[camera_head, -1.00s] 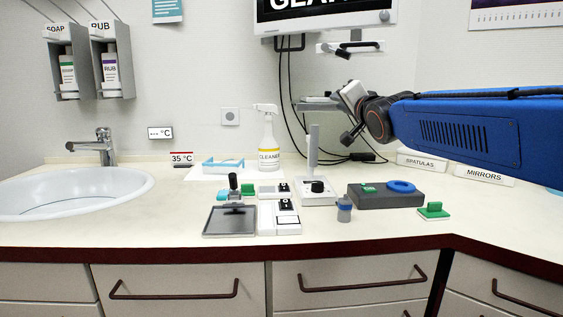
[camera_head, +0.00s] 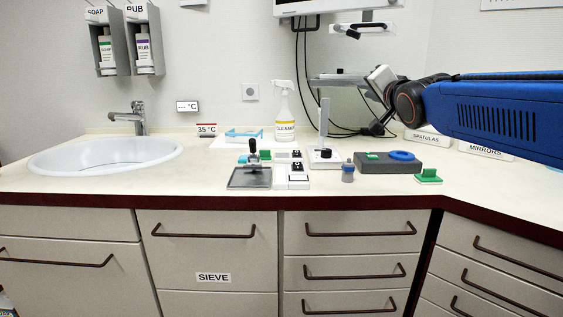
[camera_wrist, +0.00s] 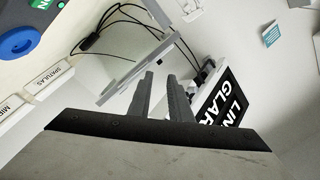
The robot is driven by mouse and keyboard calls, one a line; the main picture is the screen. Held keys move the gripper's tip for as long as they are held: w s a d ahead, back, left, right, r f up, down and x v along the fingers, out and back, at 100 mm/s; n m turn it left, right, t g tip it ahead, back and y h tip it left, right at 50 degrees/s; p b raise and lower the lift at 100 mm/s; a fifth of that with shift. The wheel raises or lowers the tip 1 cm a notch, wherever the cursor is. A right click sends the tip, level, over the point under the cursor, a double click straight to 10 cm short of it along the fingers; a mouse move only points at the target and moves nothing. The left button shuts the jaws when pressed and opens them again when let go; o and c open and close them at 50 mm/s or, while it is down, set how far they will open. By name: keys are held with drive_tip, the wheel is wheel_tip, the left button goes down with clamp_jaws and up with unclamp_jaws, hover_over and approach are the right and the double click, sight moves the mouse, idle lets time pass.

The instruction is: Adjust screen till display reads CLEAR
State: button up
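The screen is a white-framed monitor (camera_head: 300,9) on the wall. Only its bottom edge shows at the top of the head view, so its display is cut off there. In the wrist view the screen (camera_wrist: 220,112) is tilted on the right, with white letters on black reading "LIN" and "GLAR", the rest hidden. My gripper (camera_wrist: 160,75) has its two fingers a little apart with nothing between them. It points toward the wall near a grey arm or shelf, left of the screen in the wrist view, and appears not to touch it.
A cleaner bottle (camera_head: 285,128), a dark tray (camera_head: 250,181), a grey box with a blue ring (camera_head: 375,163) and several small items stand on the counter (camera_head: 220,197). A sink (camera_head: 105,157) is left. A wall bracket (camera_head: 340,78) and cables are near my arm.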

drive_tip(key=s+d+f+n+g+h, duration=0.1)
drive_tip(key=s+d+f+n+g, duration=0.1)
drive_tip(key=s+f, duration=0.7)
drive_tip(key=s+d+f+n+g+h, duration=0.1)
drive_tip(key=s+d+f+g, duration=0.2)
drive_tip(key=s+f, duration=0.6)
wheel_tip(320, 180, down, 4)
drive_tip(key=shift+d+f+n+g, duration=0.1)
drive_tip(key=shift+d+n+g, duration=0.25)
drive_tip(key=shift+g, duration=0.55)
drive_tip(key=s+f+n+g, duration=0.1)
drive_tip(key=s+f+g, duration=0.1)
drive_tip(key=s+f, duration=0.4)
drive_tip(key=s+f+n+g, duration=0.2)
drive_tip(key=s+f, duration=0.3)
drive_tip(key=s, duration=0.2)
drive_tip(key=s+f+n+g, duration=0.1)
drive_tip(key=s+f+g, duration=0.1)
drive_tip(key=s+f, duration=0.4)
drive_tip(key=shift+s+f+n, duration=0.3)
drive_tip(key=shift+s+n, duration=0.05)
drive_tip(key=shift+s, duration=0.2)
drive_tip(key=c, duration=0.3)
drive_tip(key=shift+s+f, duration=0.2)
drive_tip(key=shift+s, duration=0.05)
clamp_jaws()
drive_tip(key=shift+a, duration=0.15)
